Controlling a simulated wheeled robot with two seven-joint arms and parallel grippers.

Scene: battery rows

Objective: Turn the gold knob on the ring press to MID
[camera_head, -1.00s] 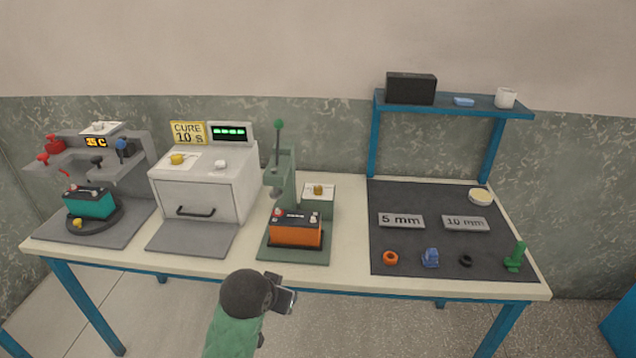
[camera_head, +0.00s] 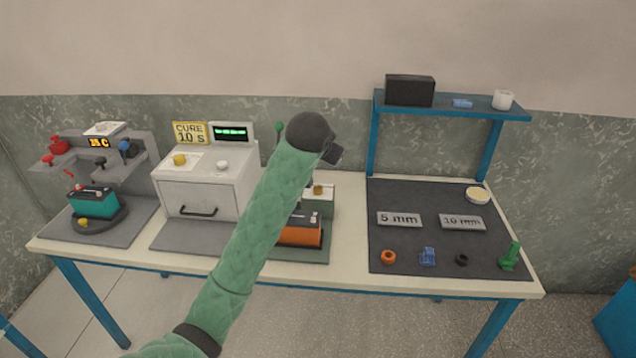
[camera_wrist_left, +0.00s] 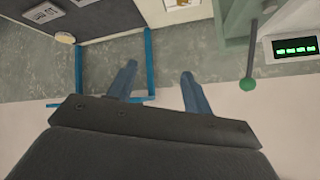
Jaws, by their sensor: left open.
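The green press (camera_head: 318,258) stands at the middle of the table with an orange battery (camera_head: 300,236) on its base. Its gold knob (camera_head: 318,190) sits on a pale plate on top of a green box; its setting is too small to read. My left arm crosses in front of the press and hides much of its column and lever. My left gripper (camera_head: 334,155) is above and behind the knob in the picture, apart from it. In the left wrist view its two fingers (camera_wrist_left: 158,82) are spread with nothing between them. The lever's green ball (camera_wrist_left: 247,84) shows beside them. My right gripper is not in view.
A white cure oven (camera_head: 200,190) with its own yellow knob (camera_head: 180,160) stands left of the press. A grey station with a teal battery (camera_head: 95,203) is further left. A dark mat (camera_head: 400,250) with small parts and a blue shelf (camera_head: 450,108) are at the right.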

